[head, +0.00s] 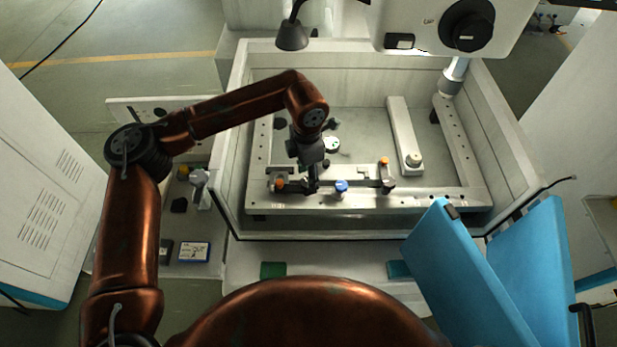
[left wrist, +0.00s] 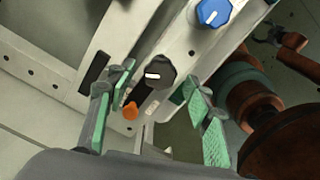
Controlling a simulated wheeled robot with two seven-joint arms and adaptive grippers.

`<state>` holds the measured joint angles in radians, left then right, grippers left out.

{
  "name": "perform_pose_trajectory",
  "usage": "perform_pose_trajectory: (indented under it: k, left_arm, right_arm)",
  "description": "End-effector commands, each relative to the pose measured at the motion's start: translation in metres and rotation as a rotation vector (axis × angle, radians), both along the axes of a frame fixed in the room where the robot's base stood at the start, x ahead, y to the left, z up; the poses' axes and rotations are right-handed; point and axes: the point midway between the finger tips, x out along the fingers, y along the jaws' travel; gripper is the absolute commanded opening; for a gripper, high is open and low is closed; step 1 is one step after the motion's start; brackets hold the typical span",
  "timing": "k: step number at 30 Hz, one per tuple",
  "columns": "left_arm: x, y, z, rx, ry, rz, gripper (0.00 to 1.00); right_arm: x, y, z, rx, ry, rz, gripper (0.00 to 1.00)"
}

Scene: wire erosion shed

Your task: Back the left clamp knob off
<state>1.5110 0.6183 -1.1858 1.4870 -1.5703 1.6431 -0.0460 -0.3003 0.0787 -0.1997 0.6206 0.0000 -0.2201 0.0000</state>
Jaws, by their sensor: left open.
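A black knob with a white mark (left wrist: 160,73) sits on the pale rail in the left wrist view, between the fingertips of my left gripper (left wrist: 157,82). The green-padded fingers are spread, with a gap on each side of the knob; I cannot tell how far above it they are. In the head view my left gripper (head: 311,182) points down at the left part of the front rail and hides the knob. A blue knob with a white mark (left wrist: 213,12) stands farther along the rail, also in the head view (head: 341,187).
An orange-tipped part (left wrist: 130,111) is close beside the black knob, near one finger. Another orange-topped part (head: 385,161) is at right on the rail. The tank wall (head: 330,236) rises in front. Blue open doors (head: 455,265) stand at the right front.

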Motion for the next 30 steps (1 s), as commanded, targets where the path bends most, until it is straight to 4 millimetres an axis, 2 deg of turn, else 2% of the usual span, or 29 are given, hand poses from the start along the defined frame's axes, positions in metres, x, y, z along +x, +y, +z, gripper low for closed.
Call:
perform_pose_trajectory:
  k: [4, 13, 30]
  left_arm:
    - [-0.0005, -0.0006, -0.0104, -0.002, 0.002, 0.0, 0.47]
    - [-0.0002, -0.0005, -0.0124, -0.001, 0.0, 0.0, 0.47]
    - [-0.0001, -0.0006, -0.0121, -0.001, 0.0, 0.0, 0.07]
  right_arm:
    - [0.0001, -0.0001, 0.0006, 0.0, 0.0, 0.0, 0.69]
    - [-0.0001, -0.0002, 0.0005, 0.0, 0.0, 0.0, 0.69]
    - [-0.0003, -0.0016, 0.0006, -0.002, 0.001, 0.001, 0.69]
